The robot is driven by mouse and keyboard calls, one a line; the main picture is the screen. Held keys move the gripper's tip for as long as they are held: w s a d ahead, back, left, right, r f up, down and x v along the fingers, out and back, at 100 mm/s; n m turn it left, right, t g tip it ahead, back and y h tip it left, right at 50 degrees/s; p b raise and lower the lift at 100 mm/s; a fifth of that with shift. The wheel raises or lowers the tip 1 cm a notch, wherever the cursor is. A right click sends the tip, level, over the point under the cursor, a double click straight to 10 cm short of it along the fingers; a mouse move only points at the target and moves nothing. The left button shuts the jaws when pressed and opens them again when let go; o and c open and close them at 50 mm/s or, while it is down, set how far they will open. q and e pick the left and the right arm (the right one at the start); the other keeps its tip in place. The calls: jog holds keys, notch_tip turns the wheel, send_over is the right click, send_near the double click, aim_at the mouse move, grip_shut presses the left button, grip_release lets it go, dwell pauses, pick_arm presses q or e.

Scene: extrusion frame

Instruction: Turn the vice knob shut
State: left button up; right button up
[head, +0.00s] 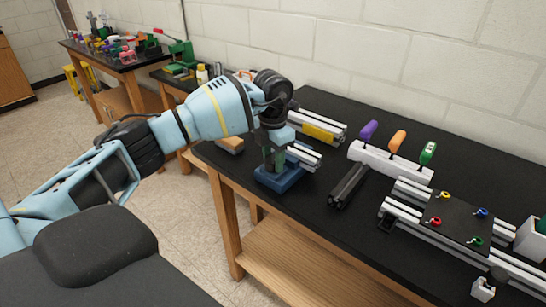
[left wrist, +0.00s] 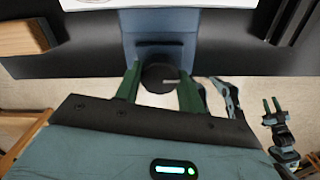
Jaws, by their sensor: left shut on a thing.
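The blue vice (head: 280,178) stands near the front edge of the black bench, with a silver extrusion piece (head: 304,156) at it. My left gripper (head: 273,162) reaches down at the vice's near side. In the left wrist view, its green fingers (left wrist: 160,88) are shut on the round dark vice knob (left wrist: 160,76), one on each side. The blue vice body (left wrist: 160,45) is just beyond the knob. The knob is hidden in the head view.
A white rack with purple, orange and green-handled tools (head: 390,160) stands behind. A black bar (head: 348,185) lies right of the vice. An extrusion frame with a dark plate (head: 455,220) is at right. A wooden block (head: 230,145) sits left of the vice.

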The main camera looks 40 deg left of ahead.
aim_at(273, 159)
pick_arm(q)
jog(key=shift+m, duration=1.5)
jog(key=o, duration=1)
jog(key=shift+r, duration=3.95)
